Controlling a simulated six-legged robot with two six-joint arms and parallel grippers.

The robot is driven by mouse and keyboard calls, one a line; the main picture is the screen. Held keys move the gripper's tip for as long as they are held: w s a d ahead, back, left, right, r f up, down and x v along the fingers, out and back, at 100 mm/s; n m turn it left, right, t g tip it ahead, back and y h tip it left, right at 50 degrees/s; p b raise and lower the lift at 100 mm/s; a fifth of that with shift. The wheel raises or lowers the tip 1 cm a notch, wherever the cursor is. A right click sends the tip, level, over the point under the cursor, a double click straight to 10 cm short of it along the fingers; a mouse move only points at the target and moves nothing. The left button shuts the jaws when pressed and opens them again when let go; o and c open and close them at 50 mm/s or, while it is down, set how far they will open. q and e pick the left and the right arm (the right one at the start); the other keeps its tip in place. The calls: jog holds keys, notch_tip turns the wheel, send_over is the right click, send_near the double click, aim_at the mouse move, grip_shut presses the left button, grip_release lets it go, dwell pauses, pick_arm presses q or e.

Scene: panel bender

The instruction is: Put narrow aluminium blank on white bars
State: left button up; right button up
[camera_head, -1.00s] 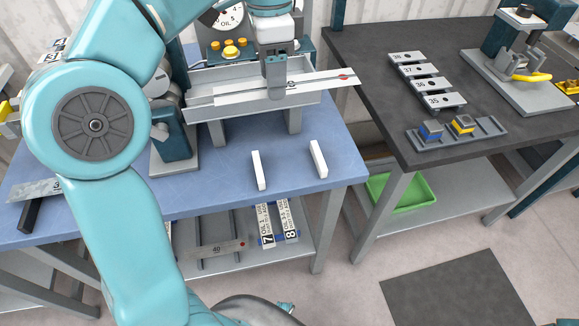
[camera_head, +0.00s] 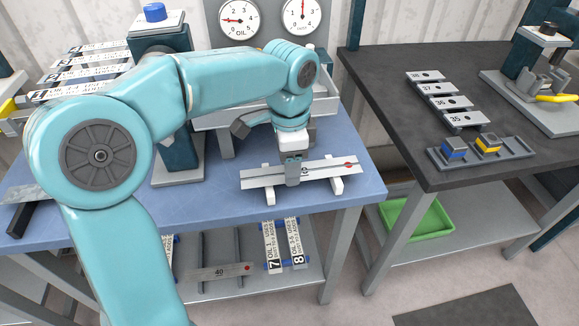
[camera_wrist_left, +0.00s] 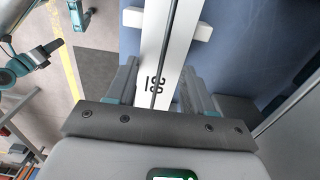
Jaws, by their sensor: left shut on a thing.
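The narrow aluminium blank (camera_head: 325,173) is a long, light metal strip with a red dot near its right end. It lies across the two white bars on the blue table, on them or just above; I cannot tell which. The left white bar (camera_head: 270,197) and the right white bar (camera_head: 337,188) stick out in front of it. My left gripper (camera_head: 293,180) is shut on the blank near its middle, pointing down. In the left wrist view the blank (camera_wrist_left: 172,35) runs between my fingers, and one white bar (camera_wrist_left: 202,32) shows beyond its sides. My right gripper is out of view.
The blue table (camera_head: 210,208) has free room left of the bars. The bending machine stands behind, partly hidden by my arm, with an oil gauge (camera_head: 238,19) above it. A dark table (camera_head: 400,100) on the right holds numbered plates. A green tray (camera_head: 415,220) sits below it.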

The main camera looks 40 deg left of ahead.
pick_arm(q)
jog(key=shift+f, duration=0.25)
jog(key=shift+f, duration=0.15)
jog(key=o, duration=1.1)
notch_tip(320, 180, up, 12)
jog(key=p, duration=0.3)
jog(key=shift+r, duration=0.2)
